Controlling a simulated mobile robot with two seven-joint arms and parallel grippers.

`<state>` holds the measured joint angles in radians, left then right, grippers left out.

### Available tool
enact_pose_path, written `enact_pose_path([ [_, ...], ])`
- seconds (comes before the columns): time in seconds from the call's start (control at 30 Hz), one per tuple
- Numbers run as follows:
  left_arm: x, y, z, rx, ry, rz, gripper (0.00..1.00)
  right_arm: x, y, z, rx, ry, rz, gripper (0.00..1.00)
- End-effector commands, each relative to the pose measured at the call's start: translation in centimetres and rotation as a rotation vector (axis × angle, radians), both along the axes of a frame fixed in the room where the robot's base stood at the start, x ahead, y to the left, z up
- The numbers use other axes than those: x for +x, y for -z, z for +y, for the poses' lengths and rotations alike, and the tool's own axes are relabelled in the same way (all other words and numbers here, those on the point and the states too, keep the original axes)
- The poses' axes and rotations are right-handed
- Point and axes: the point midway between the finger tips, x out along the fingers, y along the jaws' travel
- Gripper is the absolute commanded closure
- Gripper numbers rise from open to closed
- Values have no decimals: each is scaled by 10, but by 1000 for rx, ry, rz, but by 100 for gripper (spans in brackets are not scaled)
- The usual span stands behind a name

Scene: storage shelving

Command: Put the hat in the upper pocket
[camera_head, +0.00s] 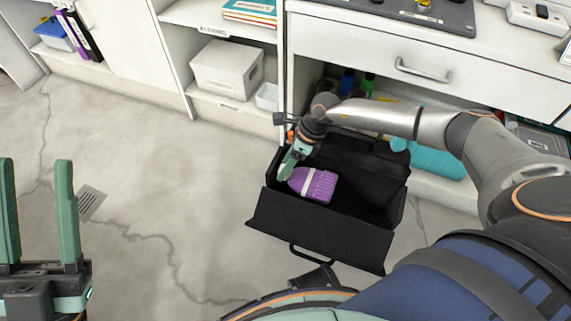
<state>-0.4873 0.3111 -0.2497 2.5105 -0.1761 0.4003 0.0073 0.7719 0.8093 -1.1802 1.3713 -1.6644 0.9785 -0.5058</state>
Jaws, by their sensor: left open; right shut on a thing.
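The purple hat (313,184), with a pale band and a ribbed end, is over the open black bag (345,232). The bag stands on the floor, with its front panel folded down toward me and a handle at the front. My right gripper (286,172) is shut on the hat's left end, at the bag's left side. Whether the hat touches the bag's lining is unclear. The pocket edges are hard to make out in the black fabric. My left gripper (36,165) is open and empty over the floor at the far left.
A white cabinet with a drawer (440,75) stands behind the bag. A white box (227,68) sits on the low shelf to the left. A teal item (440,160) lies right of the bag, partly behind my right arm. The cracked floor at left is clear except for a drain grate (90,203).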

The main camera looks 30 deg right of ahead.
Motion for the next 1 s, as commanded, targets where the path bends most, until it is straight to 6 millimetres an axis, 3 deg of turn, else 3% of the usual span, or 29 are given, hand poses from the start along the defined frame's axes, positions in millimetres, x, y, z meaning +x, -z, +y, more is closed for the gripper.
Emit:
enact_pose_path([
  [0.13, 0, 0, 0, 1, 1, 0, 50, 0, 0, 0, 0, 0, 0, 100],
  [0.17, 0, 0, 0, 1, 1, 0, 50, 0, 0, 0, 0, 0, 0, 47],
  [0.43, 0, 0, -1, 2, 2, 0, 50, 0, 0, 0, 0, 0, 0, 17],
  [0.73, 0, -3, -1, 2, 2, -1, 50, 0, -3, 0, 0, 0, 0, 14],
  [1.0, -1, -30, 0, 10, -5, -16, 50, 0, -31, 0, 0, 1, 0, 14],
])
